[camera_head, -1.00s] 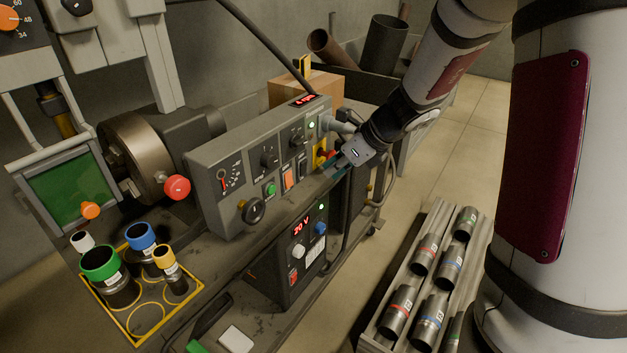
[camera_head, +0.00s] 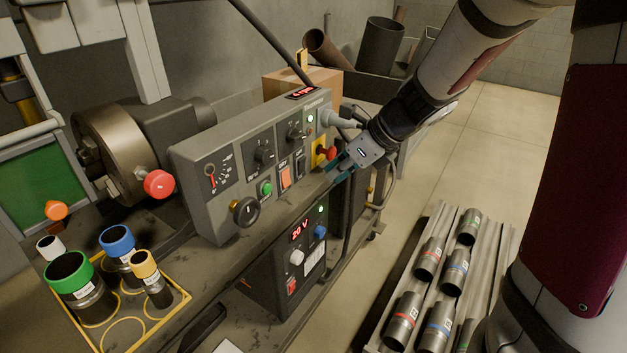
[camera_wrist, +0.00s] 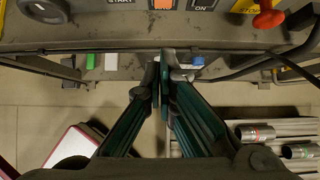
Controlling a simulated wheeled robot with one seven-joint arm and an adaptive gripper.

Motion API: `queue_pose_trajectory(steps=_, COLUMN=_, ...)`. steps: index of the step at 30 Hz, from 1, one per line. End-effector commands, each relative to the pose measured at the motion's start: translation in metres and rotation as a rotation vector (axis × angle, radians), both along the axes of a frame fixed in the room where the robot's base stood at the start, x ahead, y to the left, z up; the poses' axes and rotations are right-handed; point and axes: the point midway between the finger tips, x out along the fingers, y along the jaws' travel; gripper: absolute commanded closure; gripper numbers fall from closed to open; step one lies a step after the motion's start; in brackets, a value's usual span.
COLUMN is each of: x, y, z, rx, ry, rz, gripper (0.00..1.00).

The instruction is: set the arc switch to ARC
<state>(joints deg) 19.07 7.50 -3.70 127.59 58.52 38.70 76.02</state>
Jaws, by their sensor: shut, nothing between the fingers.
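The grey control panel (camera_head: 235,150) stands on the bench. It carries a black rotary knob (camera_head: 264,151), a second black knob (camera_head: 295,131), an orange switch (camera_head: 285,177) and a dark rocker switch (camera_head: 300,165). The labels are too small to tell which is the arc switch. My gripper (camera_head: 338,172) is in front of the panel's right end, close to the red knob (camera_head: 330,154) on a yellow plate. In the wrist view, its fingers (camera_wrist: 163,75) are shut and empty, pointing at the panel's lower edge and apart from the switches.
A power unit (camera_head: 298,262) reading 20 V sits below. A grey plug and cable (camera_head: 340,118) are at the panel's right end. A rack of pipe pieces (camera_head: 395,300) stands on the floor at right.

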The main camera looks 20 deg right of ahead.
Motion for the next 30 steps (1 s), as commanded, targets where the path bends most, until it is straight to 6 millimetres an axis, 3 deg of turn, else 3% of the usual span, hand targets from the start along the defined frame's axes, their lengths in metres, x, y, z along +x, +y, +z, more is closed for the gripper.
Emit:
queue_pose_trajectory(steps=16, x=0.049, y=0.036, z=-0.081, rx=0.000, ry=0.003, rz=0.003, gripper=1.00)
queue_pose_trajectory(steps=22, x=0.071, y=0.052, z=-0.079, rx=0.000, ry=0.000, rz=0.002, gripper=1.00)
queue_pose_trajectory(steps=30, x=0.079, y=0.058, z=-0.080, rx=-0.001, ry=0.000, rz=0.001, gripper=1.00)
